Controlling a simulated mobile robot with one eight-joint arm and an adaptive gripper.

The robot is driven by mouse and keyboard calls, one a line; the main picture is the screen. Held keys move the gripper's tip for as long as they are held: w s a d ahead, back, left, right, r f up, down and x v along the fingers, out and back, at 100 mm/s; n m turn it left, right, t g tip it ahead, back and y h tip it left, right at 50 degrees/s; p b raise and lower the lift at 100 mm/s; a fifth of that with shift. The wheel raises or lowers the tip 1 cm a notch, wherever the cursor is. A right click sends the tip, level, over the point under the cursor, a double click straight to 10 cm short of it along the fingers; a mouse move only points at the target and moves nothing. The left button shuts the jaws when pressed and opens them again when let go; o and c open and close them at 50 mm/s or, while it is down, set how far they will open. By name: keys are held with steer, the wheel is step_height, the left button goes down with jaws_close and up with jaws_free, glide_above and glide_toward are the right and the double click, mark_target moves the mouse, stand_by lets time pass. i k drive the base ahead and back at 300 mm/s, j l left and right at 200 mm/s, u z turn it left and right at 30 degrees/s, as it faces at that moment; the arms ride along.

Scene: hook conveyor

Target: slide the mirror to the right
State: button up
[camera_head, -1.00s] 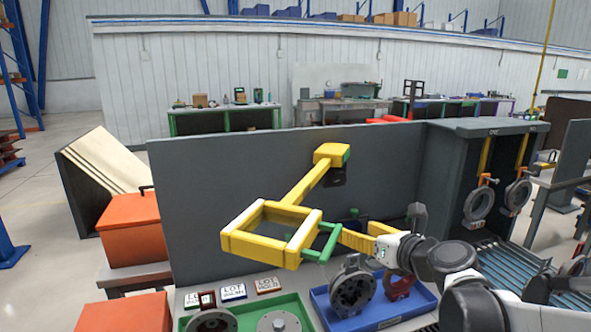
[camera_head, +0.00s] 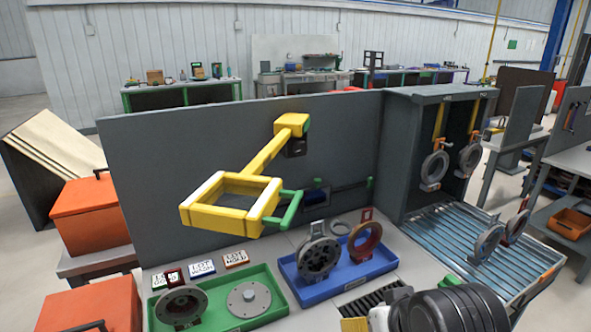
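A yellow square frame (camera_head: 185,218) with a green handle (camera_head: 291,209) hangs from a yellow arm fixed to the grey back panel. I cannot tell for certain which is the mirror; the yellow frame partly covers the rectangle. My gripper shows only as a yellow piece (camera_head: 355,324) at the bottom edge, low and right of the frame, apart from it. Its fingers are mostly cut off.
A green tray (camera_head: 278,312) and a blue tray (camera_head: 392,258) with round metal parts stand on the bench (camera_head: 385,225). Small labelled cards lie behind the green tray. A roller conveyor (camera_head: 440,226) with hanging rings is at right. Orange boxes (camera_head: 90,215) stand at left.

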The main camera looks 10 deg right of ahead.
mark_target(316, 198)
steer(key=i+l+u, duration=0.1)
steer(key=u, duration=0.25)
steer(key=i+l+u, duration=0.1)
steer(key=u, duration=0.25)
steer(key=i+l+u, duration=0.2)
steer(key=u, duration=0.15)
